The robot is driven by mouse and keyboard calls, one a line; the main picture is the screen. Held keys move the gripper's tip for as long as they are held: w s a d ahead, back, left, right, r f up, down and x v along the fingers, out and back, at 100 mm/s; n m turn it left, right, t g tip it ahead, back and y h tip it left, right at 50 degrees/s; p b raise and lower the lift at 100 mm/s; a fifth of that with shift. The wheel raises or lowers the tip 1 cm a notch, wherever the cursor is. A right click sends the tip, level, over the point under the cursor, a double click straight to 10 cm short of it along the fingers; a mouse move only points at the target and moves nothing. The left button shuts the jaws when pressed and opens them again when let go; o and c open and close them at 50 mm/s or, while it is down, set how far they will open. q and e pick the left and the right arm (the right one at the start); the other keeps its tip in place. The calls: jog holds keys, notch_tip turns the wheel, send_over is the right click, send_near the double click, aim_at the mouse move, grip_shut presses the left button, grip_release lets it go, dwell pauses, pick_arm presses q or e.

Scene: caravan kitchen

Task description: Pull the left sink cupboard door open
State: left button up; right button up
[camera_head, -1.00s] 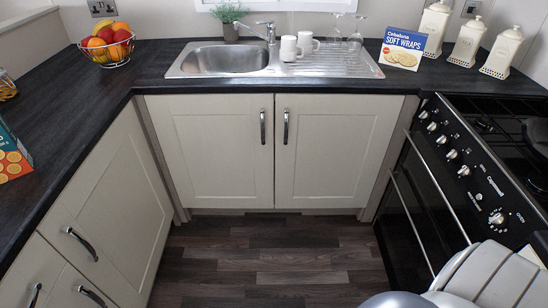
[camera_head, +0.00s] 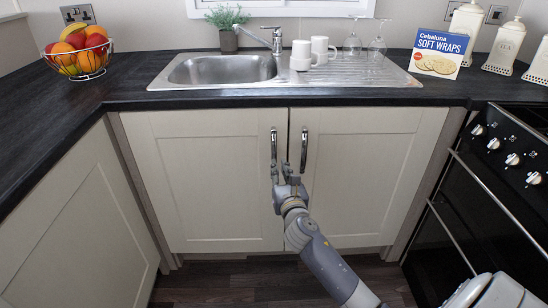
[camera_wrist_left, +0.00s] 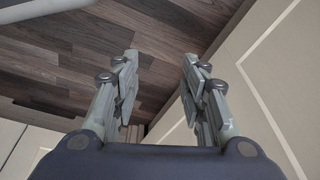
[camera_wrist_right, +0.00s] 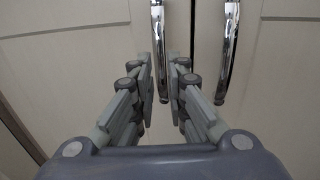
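The left sink cupboard door (camera_head: 205,190) is cream and looks shut. Its upright chrome handle (camera_head: 274,145) is near its right edge and also shows in the right wrist view (camera_wrist_right: 158,40). My right gripper (camera_head: 282,170) is at the handle's lower end. In the right wrist view its fingers (camera_wrist_right: 161,90) are apart, with the handle's lower end showing between the tips; I cannot tell whether they touch it. My left gripper (camera_wrist_left: 160,75) is open and empty above the floor, seen only in the left wrist view.
The right sink door (camera_head: 365,190) is shut, its handle (camera_head: 304,150) close beside the left one. A cooker (camera_head: 490,190) stands at the right and a side cupboard (camera_head: 80,225) at the left. The worktop (camera_head: 130,85) overhangs the doors. Dark floor (camera_head: 230,280) lies below.

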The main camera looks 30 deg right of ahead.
aim_at(274, 155)
jog(key=b+x, duration=0.1)
jog(key=x, duration=0.7)
jog(key=shift+w+f, duration=0.1)
pick_arm(q)
jog(key=r, duration=0.6)
jog(key=shift+w+b, duration=0.2)
jog(key=shift+b, duration=0.1)
pick_arm(e)
jog(key=shift+w+d, duration=0.2)
jog(key=shift+w, duration=0.15)
grip_shut()
